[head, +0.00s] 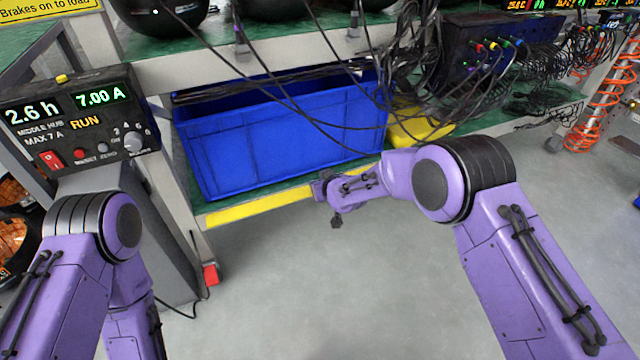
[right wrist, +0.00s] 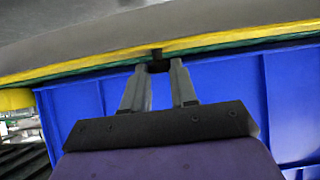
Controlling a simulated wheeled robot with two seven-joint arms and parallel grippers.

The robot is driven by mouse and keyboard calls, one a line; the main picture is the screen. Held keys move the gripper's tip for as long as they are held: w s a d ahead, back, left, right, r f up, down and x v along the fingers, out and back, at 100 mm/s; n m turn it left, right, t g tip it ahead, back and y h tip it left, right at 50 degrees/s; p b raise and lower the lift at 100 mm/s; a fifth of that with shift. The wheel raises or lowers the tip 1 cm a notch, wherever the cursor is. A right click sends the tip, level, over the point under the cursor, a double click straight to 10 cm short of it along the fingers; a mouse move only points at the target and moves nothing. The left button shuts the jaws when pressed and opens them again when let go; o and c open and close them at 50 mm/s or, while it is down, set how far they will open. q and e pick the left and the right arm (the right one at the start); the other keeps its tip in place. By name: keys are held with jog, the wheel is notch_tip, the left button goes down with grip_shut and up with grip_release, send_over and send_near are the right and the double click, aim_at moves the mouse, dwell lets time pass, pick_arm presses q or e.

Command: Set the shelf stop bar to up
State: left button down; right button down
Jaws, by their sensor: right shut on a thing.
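The shelf stop bar (head: 262,207) is a long yellow bar along the front edge of the lower green shelf. In the head view it lies low, at shelf level, below the front wall of the blue bin. It also crosses the top of the right wrist view (right wrist: 240,40). My right gripper (head: 322,190) is at the bar's right part, partly hidden by its own wrist. In the right wrist view its fingers (right wrist: 158,70) are close together on a small dark tab (right wrist: 157,54) at the bar. My left arm shows at the left, but its gripper is out of view.
The blue bin (head: 265,140) stands on the lower shelf right behind the bar. Black cables (head: 415,55) hang in front of the rack. A control box (head: 80,120) stands at the left. A yellow object (head: 418,126) lies right of the bin. The grey floor in front is clear.

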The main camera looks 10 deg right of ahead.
jog(key=shift+f, duration=0.1)
jog(key=c, duration=0.9)
grip_release()
jog(key=shift+s, duration=0.1)
jog(key=p+v, duration=0.4)
jog(key=v, duration=0.6)
jog(key=shift+s, duration=0.2)
